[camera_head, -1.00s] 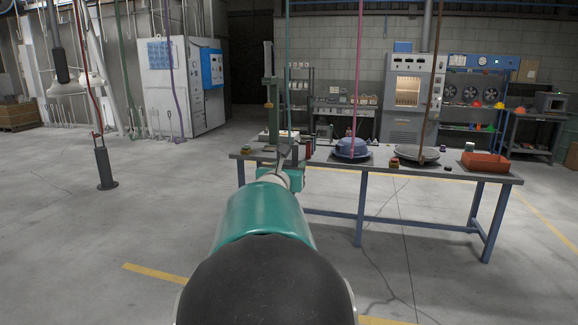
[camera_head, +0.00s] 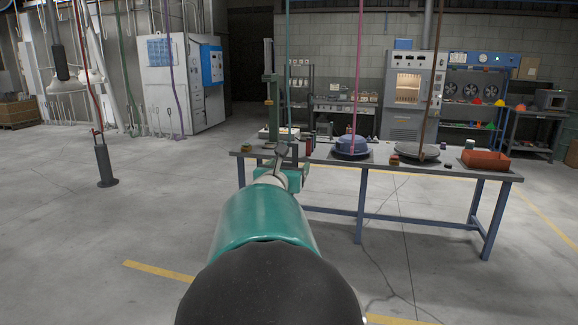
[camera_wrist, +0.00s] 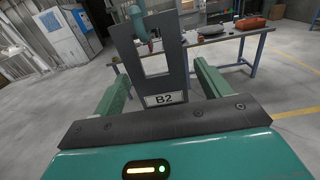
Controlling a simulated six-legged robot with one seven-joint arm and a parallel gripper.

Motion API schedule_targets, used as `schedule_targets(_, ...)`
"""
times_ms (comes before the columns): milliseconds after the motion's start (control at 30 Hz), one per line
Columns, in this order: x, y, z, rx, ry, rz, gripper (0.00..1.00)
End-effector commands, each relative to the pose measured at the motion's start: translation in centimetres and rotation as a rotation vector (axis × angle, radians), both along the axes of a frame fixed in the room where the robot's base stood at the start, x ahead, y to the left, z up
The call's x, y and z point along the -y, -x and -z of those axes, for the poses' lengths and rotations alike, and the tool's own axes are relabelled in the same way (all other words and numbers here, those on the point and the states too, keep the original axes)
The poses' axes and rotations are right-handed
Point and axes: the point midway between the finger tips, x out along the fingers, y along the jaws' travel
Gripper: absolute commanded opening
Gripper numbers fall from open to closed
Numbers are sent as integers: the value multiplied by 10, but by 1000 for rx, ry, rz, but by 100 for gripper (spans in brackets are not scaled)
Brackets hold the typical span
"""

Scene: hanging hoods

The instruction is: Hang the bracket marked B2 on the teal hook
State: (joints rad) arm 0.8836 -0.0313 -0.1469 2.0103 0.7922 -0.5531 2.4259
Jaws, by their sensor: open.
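The bracket marked B2 (camera_wrist: 178,77) is a dark grey plate with a rectangular opening and a white label, upright and a little tilted in the wrist view. My gripper (camera_wrist: 160,85) is open, with a green finger on each side of the bracket's lower part and a visible gap at both sides. I cannot tell whether the hook bears the bracket's weight. In the head view, a teal cord (camera_head: 288,60) comes down to my gripper, where detail is small.
A long workbench (camera_head: 335,163) stands beyond my gripper. It carries a blue hood (camera_head: 352,144) on a pink cord, a grey disc (camera_head: 415,153) under a brown cord and an orange-red tray (camera_head: 485,159). A dark post (camera_head: 104,165) stands at left. The floor between is clear.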

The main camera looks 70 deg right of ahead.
Motion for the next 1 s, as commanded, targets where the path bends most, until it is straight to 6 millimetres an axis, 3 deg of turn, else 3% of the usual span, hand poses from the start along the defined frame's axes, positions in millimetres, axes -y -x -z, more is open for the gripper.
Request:
schedule_targets(533,-104,16,-1,2,3,-2,76)
schedule_targets(733,-120,19,-1,0,2,-1,76)
schedule_targets(1000,-121,19,0,-2,1,-2,76)
